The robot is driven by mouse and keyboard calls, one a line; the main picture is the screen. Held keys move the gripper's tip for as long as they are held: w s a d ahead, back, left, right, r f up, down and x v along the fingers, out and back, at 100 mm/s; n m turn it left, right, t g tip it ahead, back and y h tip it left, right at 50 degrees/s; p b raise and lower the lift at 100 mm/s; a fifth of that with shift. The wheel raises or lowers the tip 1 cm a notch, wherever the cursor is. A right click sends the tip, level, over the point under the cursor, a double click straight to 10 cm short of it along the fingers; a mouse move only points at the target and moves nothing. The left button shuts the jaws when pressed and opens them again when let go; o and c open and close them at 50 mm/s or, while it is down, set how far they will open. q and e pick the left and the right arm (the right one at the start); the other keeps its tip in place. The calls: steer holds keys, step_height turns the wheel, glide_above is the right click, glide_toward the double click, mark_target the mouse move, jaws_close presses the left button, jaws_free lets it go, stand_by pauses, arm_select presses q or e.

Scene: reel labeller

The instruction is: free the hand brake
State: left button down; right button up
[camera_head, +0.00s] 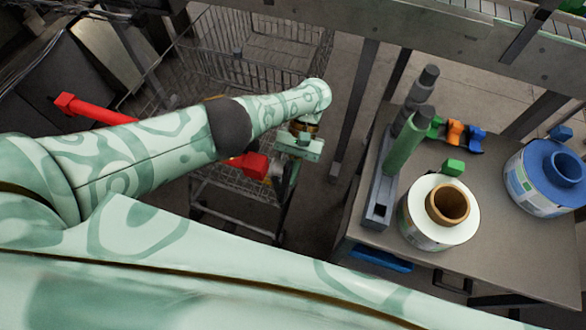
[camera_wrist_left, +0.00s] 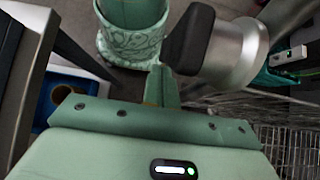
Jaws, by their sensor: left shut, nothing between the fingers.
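The trolley's red handle bar (camera_head: 95,110) runs behind my left arm. Its red end (camera_head: 250,163) shows again just left of my left gripper (camera_head: 287,178). The gripper points down beside that end and is shut and empty. In the left wrist view the shut fingers (camera_wrist_left: 162,85) are close to a dark grey paddle (camera_wrist_left: 188,38) on a silver cylinder (camera_wrist_left: 236,52). I cannot tell whether this is the hand brake, or whether the fingers touch it. My arm hides the middle of the handle bar. My right gripper is not in view.
The wire trolley (camera_head: 245,55) stands behind and below my left arm. A grey table (camera_head: 390,255) on the right carries a white reel (camera_head: 425,230), a blue reel (camera_head: 540,185) and a green cylinder (camera_head: 405,145). A steel post (camera_head: 355,100) stands between trolley and table.

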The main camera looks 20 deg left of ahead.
arm_select(q)
steer(key=shift+s+g, duration=0.3)
steer(key=shift+s, duration=0.1)
steer(key=b+v, duration=0.5)
steer(key=v, duration=0.7)
steer(key=shift+b, duration=0.4)
steer(key=shift+r, duration=0.1)
